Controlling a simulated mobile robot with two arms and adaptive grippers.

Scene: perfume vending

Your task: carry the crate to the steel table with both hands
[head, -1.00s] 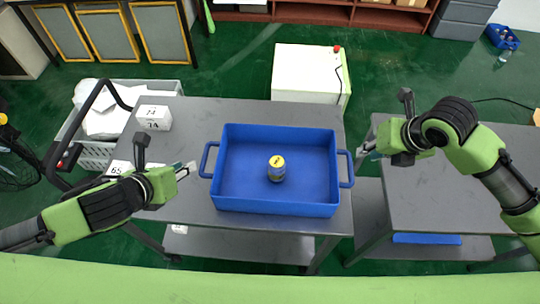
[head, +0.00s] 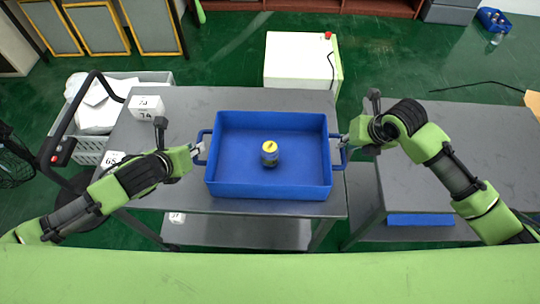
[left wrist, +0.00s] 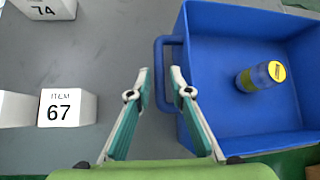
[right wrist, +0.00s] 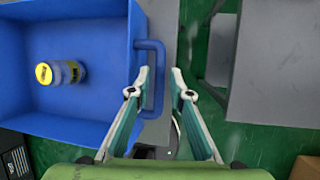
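The blue crate (head: 270,190) sits on a grey metal table (head: 180,200), with one handle on each side. A small jar with a yellow lid (head: 269,154) stands inside it. My left gripper (head: 198,152) is at the left handle. In the left wrist view its fingers are apart, with the handle bar (left wrist: 161,72) between the fingertips. My right gripper (head: 346,140) is at the right handle. In the right wrist view its fingers are apart, with the handle bar (right wrist: 157,75) between the tips. Finger contact with the handles is unclear.
A second grey table (head: 450,170) stands to the right across a gap, its top clear. Numbered white boxes (head: 146,106) lie left of the crate. A white cabinet (head: 298,62) stands behind. A grey basket (head: 88,150) and a black-handled cart (head: 62,150) are at left.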

